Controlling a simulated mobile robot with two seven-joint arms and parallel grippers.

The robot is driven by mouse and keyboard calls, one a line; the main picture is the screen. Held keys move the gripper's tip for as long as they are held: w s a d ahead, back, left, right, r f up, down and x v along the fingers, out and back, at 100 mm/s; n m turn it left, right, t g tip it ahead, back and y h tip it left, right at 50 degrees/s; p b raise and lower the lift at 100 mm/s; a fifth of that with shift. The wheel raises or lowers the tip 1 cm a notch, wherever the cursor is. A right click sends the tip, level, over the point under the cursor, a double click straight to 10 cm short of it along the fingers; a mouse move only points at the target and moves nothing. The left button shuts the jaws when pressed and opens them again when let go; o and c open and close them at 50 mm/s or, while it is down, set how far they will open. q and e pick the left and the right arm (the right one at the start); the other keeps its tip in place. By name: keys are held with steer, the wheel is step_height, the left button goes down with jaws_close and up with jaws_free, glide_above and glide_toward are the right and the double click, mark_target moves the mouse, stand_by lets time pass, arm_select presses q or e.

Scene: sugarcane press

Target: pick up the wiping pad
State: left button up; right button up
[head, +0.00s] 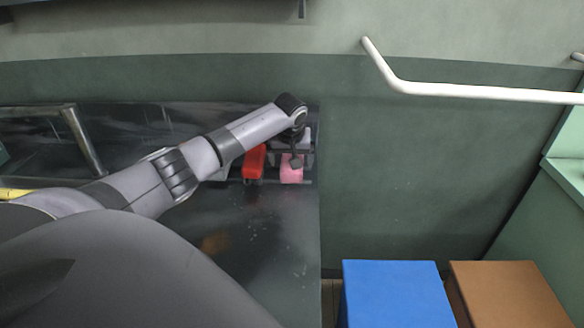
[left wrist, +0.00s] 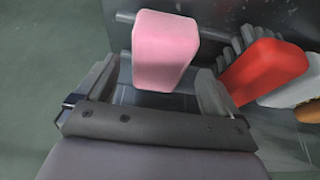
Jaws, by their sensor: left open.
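A pink block-shaped pad (head: 291,174) stands at the right end of the dark worktop, in or against a dark rack. In the left wrist view the pink pad (left wrist: 164,50) shows near the top middle. My left gripper (head: 296,160) is over the pink pad, seen from above and partly hiding it. In the left wrist view the open fingers of my left gripper (left wrist: 158,80) lie to either side of the pad's near end, with gaps visible. I cannot tell how deep the fingers reach. My right gripper is not in view.
A red block (head: 254,162) stands close to the left of the pink pad, and a whitish object (left wrist: 292,92) lies beyond it. A blue box (head: 392,290) and a brown box (head: 508,292) stand at the lower right. A white rail (head: 480,92) runs along the wall.

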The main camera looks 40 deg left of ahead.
arm_select(q)
steer(key=shift+x, duration=1.4)
steer(key=shift+f, duration=0.2)
steer(key=c, duration=1)
